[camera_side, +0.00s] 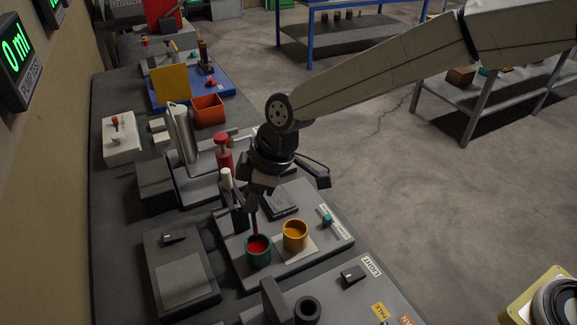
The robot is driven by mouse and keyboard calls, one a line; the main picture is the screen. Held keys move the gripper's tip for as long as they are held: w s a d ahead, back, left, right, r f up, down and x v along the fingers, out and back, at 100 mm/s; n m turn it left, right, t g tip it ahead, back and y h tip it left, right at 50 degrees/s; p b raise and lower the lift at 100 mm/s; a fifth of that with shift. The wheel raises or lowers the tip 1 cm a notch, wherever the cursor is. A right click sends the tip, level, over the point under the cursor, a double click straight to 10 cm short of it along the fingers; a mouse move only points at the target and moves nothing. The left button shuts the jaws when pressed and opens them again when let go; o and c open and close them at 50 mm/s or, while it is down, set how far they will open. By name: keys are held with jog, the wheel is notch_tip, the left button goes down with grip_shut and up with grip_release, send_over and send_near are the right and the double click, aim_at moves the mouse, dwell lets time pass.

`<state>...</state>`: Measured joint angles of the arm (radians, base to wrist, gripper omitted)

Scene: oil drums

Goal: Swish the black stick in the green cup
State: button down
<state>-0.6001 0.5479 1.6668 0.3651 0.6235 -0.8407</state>
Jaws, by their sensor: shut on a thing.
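The green cup (259,259) stands upright on a grey board and has red content inside. My gripper (256,200) is above this cup, pointing down, and is shut on a thin stick (255,226). The stick looks dark, with a red tint on its lower part. It hangs nearly upright, with its lower end at the cup's mouth or inside it; I cannot tell how deep it goes. Its upper end is hidden by the gripper.
A yellow-orange cup (295,237) stands close to the right of the green cup. A white-topped dark piece (227,182) and a red-topped piece (223,150) stand close to my gripper on its left. A grey scale-like box (183,277) lies at the left.

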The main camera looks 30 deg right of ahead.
jog(key=shift+r, duration=1.45)
